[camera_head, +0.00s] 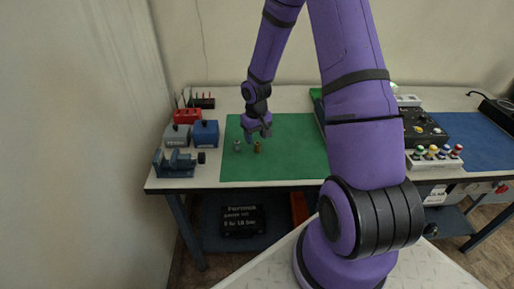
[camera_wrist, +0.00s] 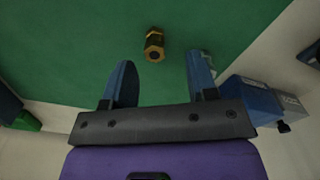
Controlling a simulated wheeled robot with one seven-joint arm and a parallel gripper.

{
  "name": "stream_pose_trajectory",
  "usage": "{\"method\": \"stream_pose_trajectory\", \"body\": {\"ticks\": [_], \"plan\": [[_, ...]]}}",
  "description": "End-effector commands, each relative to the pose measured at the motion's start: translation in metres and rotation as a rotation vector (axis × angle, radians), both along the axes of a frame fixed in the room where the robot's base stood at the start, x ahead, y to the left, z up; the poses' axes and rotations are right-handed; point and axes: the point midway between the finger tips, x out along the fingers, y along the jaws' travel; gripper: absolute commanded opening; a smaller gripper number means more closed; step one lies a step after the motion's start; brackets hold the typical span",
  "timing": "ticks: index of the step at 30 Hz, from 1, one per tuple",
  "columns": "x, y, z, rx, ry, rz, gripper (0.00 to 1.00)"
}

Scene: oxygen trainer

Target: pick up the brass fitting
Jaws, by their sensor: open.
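The brass fitting (camera_head: 257,147) stands on the green mat (camera_head: 290,160) in the head view, near a small grey fitting (camera_head: 237,145) on its left. In the wrist view the brass fitting (camera_wrist: 154,45) shows its hexagonal body and a dark round hole, beyond the fingertips and between their lines. My gripper (camera_head: 258,130) is open and empty, above the mat and close to the brass fitting. In the wrist view my gripper (camera_wrist: 160,72) has its two blue fingers apart. The grey fitting is partly hidden behind the right finger in the wrist view.
Blue boxes (camera_head: 206,134), a blue vise (camera_head: 176,163) and a red box (camera_head: 187,116) stand left of the mat. A black control box (camera_head: 422,127) and a row of coloured knobs (camera_head: 435,155) are at the right. The mat around the fittings is mostly clear.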

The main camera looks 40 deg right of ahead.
Motion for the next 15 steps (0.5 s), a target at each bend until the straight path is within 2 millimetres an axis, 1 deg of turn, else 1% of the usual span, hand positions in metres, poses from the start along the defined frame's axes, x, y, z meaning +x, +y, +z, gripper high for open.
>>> {"method": "stream_pose_trajectory", "body": {"ticks": [5,10,12,15], "plan": [[0.000,-0.002,-0.012,0.000,0.002,0.001,0.53],[0.001,-0.006,-0.035,0.000,0.003,0.000,0.53],[0.001,-0.005,-0.043,0.000,0.002,0.002,0.53],[0.001,-0.006,-0.051,0.000,0.001,0.002,0.53]]}}
